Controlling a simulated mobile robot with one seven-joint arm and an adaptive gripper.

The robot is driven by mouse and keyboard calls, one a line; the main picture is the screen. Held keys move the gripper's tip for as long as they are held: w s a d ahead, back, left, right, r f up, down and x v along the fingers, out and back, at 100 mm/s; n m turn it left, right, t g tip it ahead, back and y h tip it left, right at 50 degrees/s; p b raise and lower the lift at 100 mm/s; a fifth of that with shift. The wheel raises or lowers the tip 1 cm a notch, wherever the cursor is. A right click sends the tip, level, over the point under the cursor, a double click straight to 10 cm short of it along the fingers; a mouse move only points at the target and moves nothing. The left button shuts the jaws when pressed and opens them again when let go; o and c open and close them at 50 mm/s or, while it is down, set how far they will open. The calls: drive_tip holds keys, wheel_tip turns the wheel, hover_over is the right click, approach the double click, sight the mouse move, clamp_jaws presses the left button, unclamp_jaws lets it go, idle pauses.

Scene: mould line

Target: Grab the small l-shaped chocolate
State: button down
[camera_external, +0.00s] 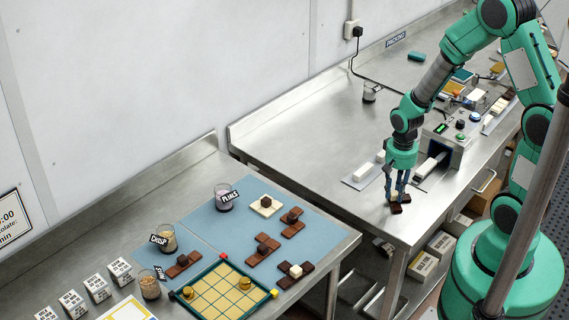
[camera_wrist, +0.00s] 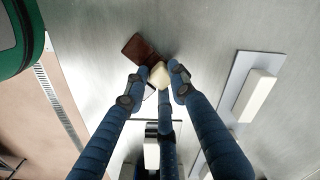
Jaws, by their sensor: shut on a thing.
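A small dark brown chocolate piece with a cream cube on top is under my gripper (camera_external: 398,190) in the external view, near the front edge of the right bench. In the wrist view, the brown chocolate (camera_wrist: 140,48) sticks out beyond the fingertips, and the cream cube (camera_wrist: 159,75) sits between them. My gripper (camera_wrist: 160,85) is shut on the cream cube, with blue fingers around it. The brown chocolate (camera_external: 396,209) is partly hidden by the fingers, so its full outline cannot be told. Whether it touches the bench is unclear.
A grey plate with white bars (camera_external: 361,173) lies just left of my gripper. A machine with a green display (camera_external: 447,140) stands to the right. On the left bench, several brown chocolates with cubes (camera_external: 263,250) lie on a blue mat beside a yellow gridded tray (camera_external: 192,310).

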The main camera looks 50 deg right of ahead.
sight(397, 194)
drive_tip(key=shift+r, duration=0.1)
drive_tip(key=shift+r, duration=0.5)
drive_tip(key=r, duration=0.2)
drive_tip(key=shift+s+r+p, duration=0.3)
drive_tip(key=shift+s+p, duration=0.05)
drive_tip(key=shift+p, duration=0.05)
drive_tip(key=s+a, duration=0.1)
drive_tip(key=s, duration=0.4)
drive_tip(key=s+a+r+p, duration=0.1)
drive_tip(key=s, duration=0.4)
drive_tip(key=s+a, duration=0.1)
drive_tip(key=s, duration=0.4)
drive_tip(key=shift+r, duration=0.15)
